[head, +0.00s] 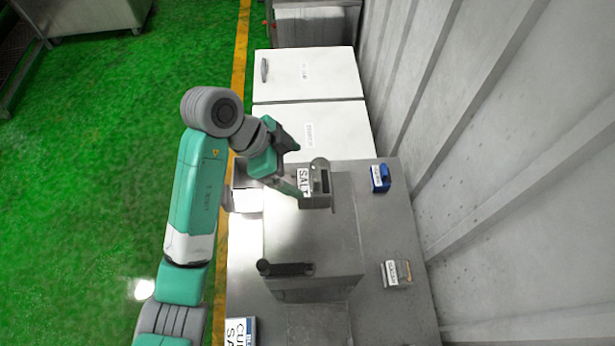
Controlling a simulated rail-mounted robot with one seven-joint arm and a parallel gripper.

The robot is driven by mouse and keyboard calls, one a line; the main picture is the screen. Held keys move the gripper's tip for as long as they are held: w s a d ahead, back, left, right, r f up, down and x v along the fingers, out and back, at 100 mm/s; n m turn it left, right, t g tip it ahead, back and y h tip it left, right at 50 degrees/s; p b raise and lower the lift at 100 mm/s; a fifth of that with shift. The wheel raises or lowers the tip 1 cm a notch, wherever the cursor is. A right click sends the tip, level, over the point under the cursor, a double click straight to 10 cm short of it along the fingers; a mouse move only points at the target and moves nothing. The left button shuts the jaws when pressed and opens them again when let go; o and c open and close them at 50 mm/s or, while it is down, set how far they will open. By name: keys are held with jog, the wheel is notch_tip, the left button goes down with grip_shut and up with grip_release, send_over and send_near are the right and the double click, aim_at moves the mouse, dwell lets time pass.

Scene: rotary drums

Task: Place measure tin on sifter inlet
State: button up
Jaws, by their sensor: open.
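A small grey metal tin with a white label reading "SALT" (319,171) is at the far edge of a large grey metal box-shaped machine (335,235). I take it to be the measure tin. It appears upright, with a dark opening or slot on its right side. My gripper (290,186) is open, just left of the tin and very close to its label; I cannot tell whether it touches. The sifter inlet is not clearly marked; the tin and my gripper may hide it.
A dark handle (286,268) sticks out at the machine's near left. On the metal table (398,225) stand a blue labelled container (380,178) and a small labelled box (396,273). White labelled bins (340,125) stand behind. A ribbed wall (490,150) bounds the right.

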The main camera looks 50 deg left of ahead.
jog(key=shift+v, duration=1.85)
jog(key=w+d+r+n+t+y, duration=0.25)
jog(key=w+d+r+t, duration=0.35)
jog(key=w+d+r, duration=0.6)
jog(key=w+d+r+n+t, duration=0.1)
jog(key=w+d+r+t, duration=0.2)
jog(key=d+r+t, duration=0.55)
jog(key=s+d+r+n+t, duration=0.1)
jog(key=s+d+r, duration=0.2)
jog(key=r, duration=0.4)
jog(key=s+d+r+n+t+y+p, duration=0.1)
jog(key=s+d+r+t, duration=0.1)
jog(key=s+d+r, duration=0.2)
jog(key=s+d+r+n+t+y+p, duration=0.1)
jog(key=s+d+r, duration=0.3)
jog(key=r, duration=0.7)
jog(key=shift+n+t, duration=0.45)
jog(key=shift+t, duration=0.2)
